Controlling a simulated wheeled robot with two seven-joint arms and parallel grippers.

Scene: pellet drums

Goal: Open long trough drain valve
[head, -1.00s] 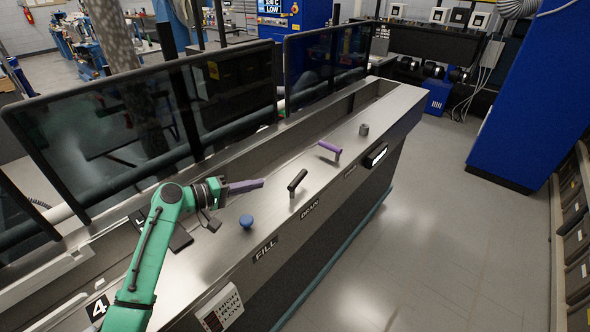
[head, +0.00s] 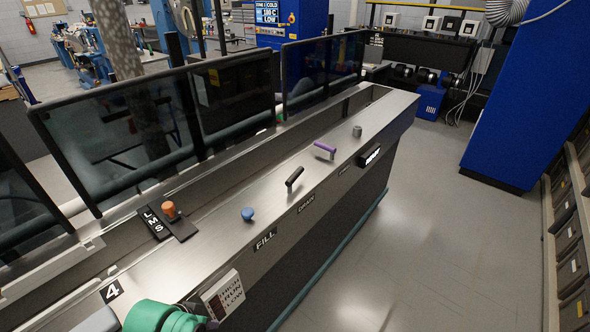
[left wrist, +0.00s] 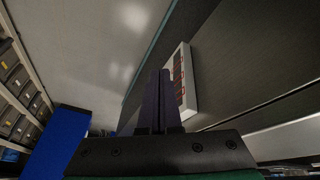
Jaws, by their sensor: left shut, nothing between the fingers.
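The long trough (head: 205,235) runs from the lower left to the upper right in the head view. A black lever handle (head: 294,177) stands on its top ledge, near the DRAIN label (head: 306,203) on the front. My left arm shows as a green piece at the bottom edge of the head view; its fingers are not clear there. In the left wrist view my left gripper (left wrist: 160,78) is shut and empty, in front of the trough's side and a white panel (left wrist: 182,82). No drain handle shows in that view. My right gripper is not in view.
A blue knob (head: 247,214) sits by the FILL label (head: 265,239). A purple handle (head: 324,150) and a grey knob (head: 357,131) stand further along. An orange knob (head: 170,210) is on a black LMS plate. Dark clear screens (head: 120,145) line the back. The floor at right is clear.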

